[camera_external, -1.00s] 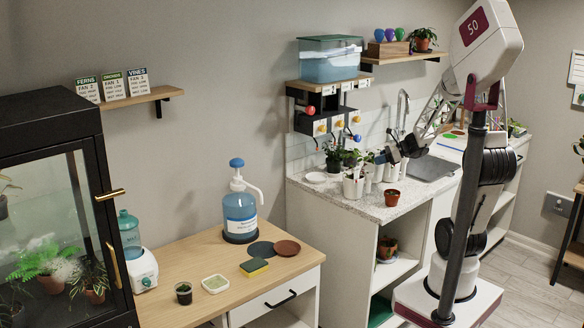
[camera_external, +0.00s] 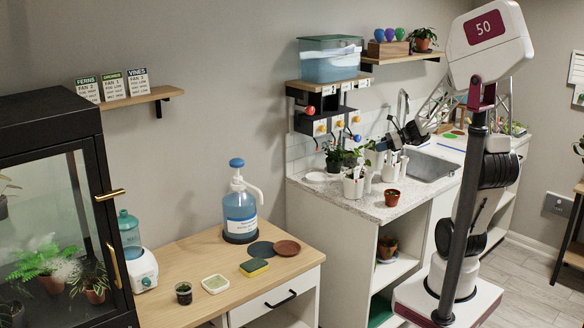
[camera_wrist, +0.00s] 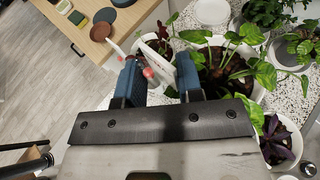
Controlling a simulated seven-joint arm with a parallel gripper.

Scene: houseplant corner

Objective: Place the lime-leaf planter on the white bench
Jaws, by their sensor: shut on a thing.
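In the wrist view, a planter with lime-green leaves and a white pot rim (camera_wrist: 262,93) is just right of my fingers. My gripper (camera_wrist: 160,82) is shut with a white, red-tipped upright piece (camera_wrist: 157,58) between its blue fingers. The lower end of that piece is hidden, so I cannot tell if it belongs to the lime-leaf planter. In the external view, my dark gripper (camera_external: 405,142) is above the speckled white-fronted counter (camera_external: 330,200), among white pots and upright white pieces. I cannot tell which surface is the white bench.
A white pot with a plant (camera_external: 352,188) and a small terracotta pot (camera_external: 392,197) stand on the counter near its front edge. A purple-leaved plant (camera_wrist: 280,143) and a white saucer (camera_wrist: 212,10) are close by in the wrist view. The sink (camera_external: 428,167) is to the right.

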